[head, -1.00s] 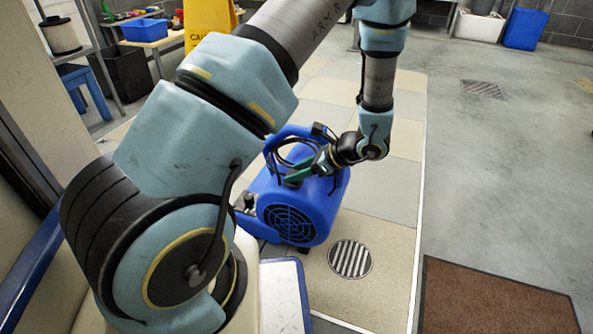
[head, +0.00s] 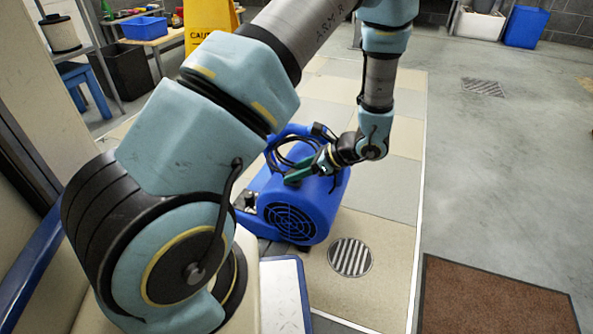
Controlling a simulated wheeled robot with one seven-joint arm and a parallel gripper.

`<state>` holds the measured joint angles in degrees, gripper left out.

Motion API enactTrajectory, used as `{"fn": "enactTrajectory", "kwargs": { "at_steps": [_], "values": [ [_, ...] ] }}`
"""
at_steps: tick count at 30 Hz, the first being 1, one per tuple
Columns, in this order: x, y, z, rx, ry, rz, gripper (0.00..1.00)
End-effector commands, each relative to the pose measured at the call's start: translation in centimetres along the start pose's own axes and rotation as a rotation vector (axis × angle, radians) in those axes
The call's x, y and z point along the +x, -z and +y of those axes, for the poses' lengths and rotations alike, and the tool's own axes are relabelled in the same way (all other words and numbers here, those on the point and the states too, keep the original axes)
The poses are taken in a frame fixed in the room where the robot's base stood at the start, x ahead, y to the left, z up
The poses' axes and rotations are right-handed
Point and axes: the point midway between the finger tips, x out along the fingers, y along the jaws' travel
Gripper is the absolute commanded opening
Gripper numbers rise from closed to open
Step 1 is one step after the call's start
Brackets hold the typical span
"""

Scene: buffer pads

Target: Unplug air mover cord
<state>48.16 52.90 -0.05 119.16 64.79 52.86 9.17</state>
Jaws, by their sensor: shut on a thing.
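The blue air mover (head: 322,207) stands on the tiled floor in the middle of the head view, with its round black grille (head: 290,222) facing me. Its black cord (head: 283,152) lies in loops at the top, by the blue handle. My gripper (head: 300,176), with green fingers, reaches in from the right over the top of the air mover. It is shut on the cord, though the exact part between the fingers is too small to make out. I cannot see the plug clearly. My arm hides part of the left side of the scene.
A round floor drain (head: 350,257) lies in front of the air mover, and a brown mat (head: 490,300) is at the lower right. A yellow caution sign (head: 207,20) and a low table with a blue bin (head: 144,28) stand behind. The grey floor on the right is mostly clear.

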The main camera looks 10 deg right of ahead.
Motion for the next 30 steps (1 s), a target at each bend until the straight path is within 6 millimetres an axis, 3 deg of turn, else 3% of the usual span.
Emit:
{"fn": "enactTrajectory", "kwargs": {
  "at_steps": [8,9,17,26,30],
  "values": [
    [0.1,0.1,0.0,0.0,0.0,0.0,0.0],
    [0.1,0.1,0.0,0.0,0.0,0.0,0.53],
    [0.1,0.1,0.0,0.0,0.0,0.0,0.82],
    [-0.1,0.1,0.0,0.0,0.001,0.0,0.84],
    [-1.7,0.0,-0.1,0.0,0.003,0.001,0.84]
  ]
}}
